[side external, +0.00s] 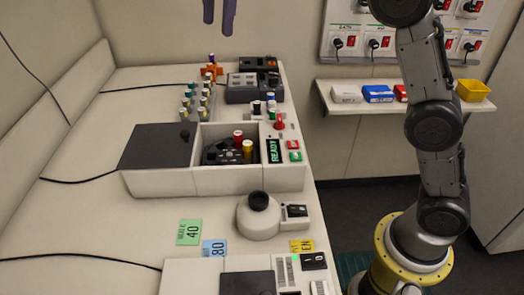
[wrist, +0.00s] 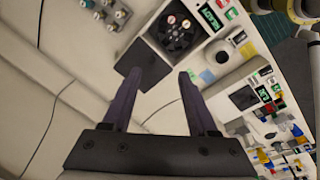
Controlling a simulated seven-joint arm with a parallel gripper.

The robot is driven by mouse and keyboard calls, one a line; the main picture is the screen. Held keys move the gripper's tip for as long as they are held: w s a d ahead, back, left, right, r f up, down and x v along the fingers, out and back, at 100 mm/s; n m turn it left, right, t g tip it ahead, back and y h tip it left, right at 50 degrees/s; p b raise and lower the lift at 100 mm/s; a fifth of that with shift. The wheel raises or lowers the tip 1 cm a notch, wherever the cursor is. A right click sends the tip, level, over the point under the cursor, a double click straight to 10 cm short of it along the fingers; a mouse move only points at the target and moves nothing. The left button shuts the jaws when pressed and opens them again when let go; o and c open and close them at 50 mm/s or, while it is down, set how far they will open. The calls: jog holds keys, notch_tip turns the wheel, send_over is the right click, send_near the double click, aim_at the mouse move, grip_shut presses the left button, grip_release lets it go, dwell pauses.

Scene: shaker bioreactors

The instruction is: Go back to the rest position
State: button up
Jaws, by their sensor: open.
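My gripper (side external: 219,14) shows at the top edge of the side external view, its two purple fingers pointing down, high above the bench. In the wrist view my gripper (wrist: 152,90) is open, with its fingers wide apart and nothing between them. The shaker (side external: 215,180) stands on the bench below, its dark lid (side external: 157,146) slid or folded to the left. Inside its open well are a red-capped tube (side external: 238,137) and a yellow-capped tube (side external: 248,148). A green display (side external: 274,151) on it reads READY. The rest of my gripper is out of the side external view.
A rack of capped tubes (side external: 197,101) stands behind the shaker. A round vortex-like device (side external: 258,216) and a green card (side external: 188,232) lie in front. A wall shelf (side external: 345,105) holds boxes and a yellow bin (side external: 473,91). The air around my gripper looks clear.

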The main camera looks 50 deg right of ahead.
jog(key=s+d+m+t, duration=0.1)
jog(key=s+d+m, duration=0.3)
jog(key=s, duration=0.5)
jog(key=s+d+m+t, duration=0.15)
jog(key=s+d, duration=0.35)
jog(key=s, duration=0.5)
jog(key=s+f+m, duration=0.3)
jog(key=f, duration=0.3)
jog(key=s+d+f+m+t, duration=0.1)
jog(key=s+f+m, duration=0.2)
jog(key=f, duration=0.3)
jog(key=s+d+f+m, duration=0.1)
jog(key=s+f+m, duration=0.2)
jog(key=f+m, duration=0.2)
jog(key=shift+f, duration=0.95)
jog(key=shift+s+d, duration=0.1)
dwell(3.4)
